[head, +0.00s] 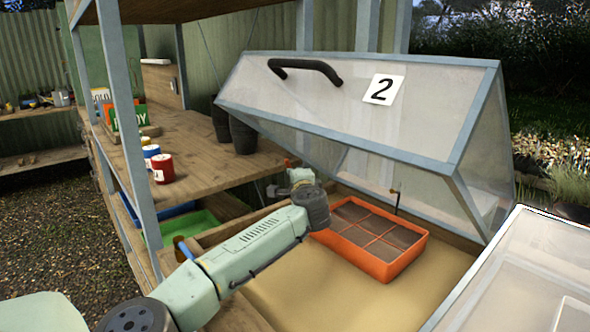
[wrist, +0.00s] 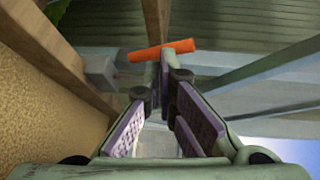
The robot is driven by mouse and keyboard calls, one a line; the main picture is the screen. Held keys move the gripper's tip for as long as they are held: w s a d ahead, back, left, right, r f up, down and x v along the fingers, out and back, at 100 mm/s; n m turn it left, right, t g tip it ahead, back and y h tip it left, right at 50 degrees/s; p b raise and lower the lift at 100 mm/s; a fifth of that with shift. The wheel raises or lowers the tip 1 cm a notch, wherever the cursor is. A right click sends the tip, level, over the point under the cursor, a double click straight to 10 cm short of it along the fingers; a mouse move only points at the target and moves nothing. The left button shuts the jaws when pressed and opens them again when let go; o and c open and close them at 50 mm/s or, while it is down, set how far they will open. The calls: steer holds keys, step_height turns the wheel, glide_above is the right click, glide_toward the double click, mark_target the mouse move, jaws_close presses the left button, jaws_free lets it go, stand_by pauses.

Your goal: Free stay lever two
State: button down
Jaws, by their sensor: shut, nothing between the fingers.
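The cold-frame lid marked 2 (head: 330,105) stands raised and tilted, with a black handle on its front. In the wrist view an orange bar (wrist: 161,50), which looks like the stay lever, lies crosswise at the tips of my gripper (wrist: 165,66). The fingers are closed together with nothing between them. I cannot tell whether the tips touch the bar. In the head view my gripper is at the left side of the frame under the lid, partly hidden by my wrist; a small red-orange bit (head: 289,163) shows beside it.
An orange seed tray (head: 362,262) with dark cells sits on sand inside the frame, right of my wrist. A second clear lid (head: 520,275) is at lower right.

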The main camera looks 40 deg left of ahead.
steer(key=shift+w+a, duration=0.3)
steer(key=shift+a, duration=0.1)
steer(key=shift+r, duration=0.1)
steer(key=r+p, duration=0.1)
steer(key=p, duration=0.2)
steer(key=shift+w+m+g+p, duration=0.3)
steer(key=shift+w+d+f+p, duration=0.1)
steer(key=shift+w+f+p, duration=0.05)
steer(key=shift+w+p, duration=0.15)
steer(key=shift+w+r+m+h+p, duration=0.3)
steer(key=shift+w+m+p, duration=0.1)
steer(key=shift+p, duration=0.1)
steer(key=shift+f+m+g+p, duration=0.2)
steer(key=shift+m+g+p, duration=0.1)
steer(key=shift+g+p, duration=0.3)
steer(key=shift+w+f, duration=0.1)
steer(key=shift+f, duration=0.05)
